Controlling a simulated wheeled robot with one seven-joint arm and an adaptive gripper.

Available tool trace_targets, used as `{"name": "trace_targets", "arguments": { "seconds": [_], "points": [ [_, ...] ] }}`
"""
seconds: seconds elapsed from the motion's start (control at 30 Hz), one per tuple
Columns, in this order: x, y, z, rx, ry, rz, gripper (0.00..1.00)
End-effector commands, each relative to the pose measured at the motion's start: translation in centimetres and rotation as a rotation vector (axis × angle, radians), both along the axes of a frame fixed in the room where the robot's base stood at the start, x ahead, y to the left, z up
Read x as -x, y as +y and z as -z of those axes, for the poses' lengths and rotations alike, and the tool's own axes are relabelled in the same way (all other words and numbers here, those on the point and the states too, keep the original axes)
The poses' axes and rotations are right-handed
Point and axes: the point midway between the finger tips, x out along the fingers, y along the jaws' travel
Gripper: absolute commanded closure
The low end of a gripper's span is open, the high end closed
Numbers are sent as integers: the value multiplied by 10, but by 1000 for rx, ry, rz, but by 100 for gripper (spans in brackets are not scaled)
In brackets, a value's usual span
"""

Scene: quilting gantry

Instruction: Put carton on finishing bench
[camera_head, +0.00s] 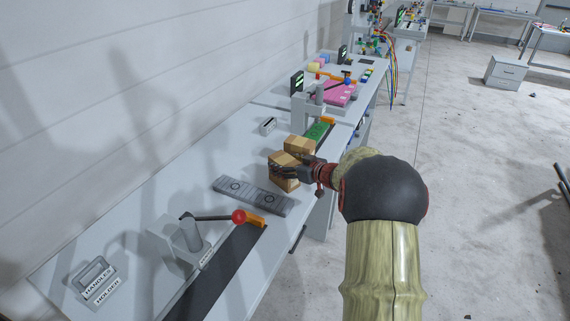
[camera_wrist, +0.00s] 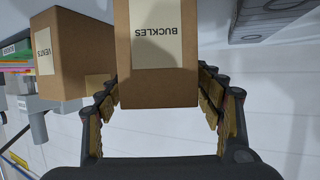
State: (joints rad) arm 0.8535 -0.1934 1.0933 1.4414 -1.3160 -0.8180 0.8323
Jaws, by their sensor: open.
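A brown carton labelled BUCKLES (camera_wrist: 160,75) fills the middle of the wrist view, upside down there. In the head view this carton (camera_head: 284,184) sits on the long grey bench, partly hidden by my gripper. My gripper (camera_head: 285,167) is open, its fingertips (camera_wrist: 160,84) on either side of the near end of the BUCKLES carton. I cannot tell whether they touch it. A second carton, labelled VENTS (camera_wrist: 72,55), stands close beside it; in the head view it is the farther carton (camera_head: 300,143). Which bench is the finishing bench cannot be read.
A grey plate with round marks (camera_head: 253,195) lies just nearer on the bench. A red-knobbed lever (camera_head: 239,216) and a handle holder (camera_head: 97,281) stand nearer still. A green board (camera_head: 318,131) and a pink block (camera_head: 340,93) lie beyond the cartons. The floor (camera_head: 470,180) at right is mostly clear.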

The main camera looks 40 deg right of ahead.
Motion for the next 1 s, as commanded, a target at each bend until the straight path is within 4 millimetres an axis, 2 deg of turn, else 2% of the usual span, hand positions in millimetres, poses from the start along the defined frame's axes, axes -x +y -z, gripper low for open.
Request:
{"name": "trace_targets", "arguments": {
  "seconds": [0.17,0.4,0.6,0.8,1.0],
  "points": [
    [19,-2,-12,0,-1,4,33],
    [67,-2,-29,0,-1,4,33],
    [97,-1,-39,0,-1,2,33],
    [111,0,-43,0,-1,0,33],
    [112,0,-43,0,-1,-1,33]
  ]
}}
